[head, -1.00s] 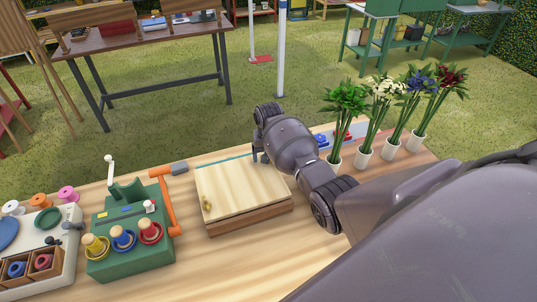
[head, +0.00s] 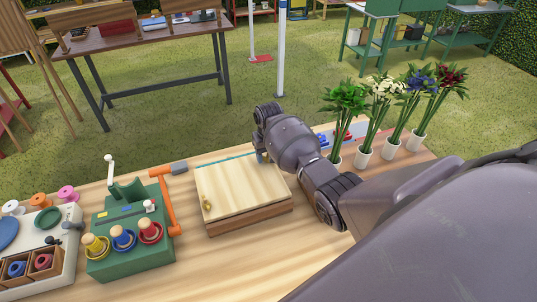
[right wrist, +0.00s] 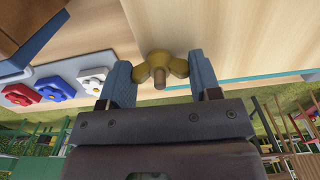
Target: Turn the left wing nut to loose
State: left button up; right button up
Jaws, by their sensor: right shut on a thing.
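The wooden flower press (head: 240,190) lies on the bench with a brass wing nut (head: 207,204) at its near left corner, and no gripper is at that one. My right gripper (head: 262,158) is at the far right part of the press. In the right wrist view its two blue-grey fingers (right wrist: 160,75) stand on either side of another brass wing nut (right wrist: 159,66), shut on its wings. In the head view this nut is mostly hidden by the gripper. My left gripper is not in view.
The bench in front of the press is clear (head: 240,260).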

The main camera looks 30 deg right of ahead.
dwell(0.3)
jog(key=o, duration=0.9)
notch_tip(320, 180, up, 11)
jog(key=shift+f, duration=0.1)
dwell(0.5)
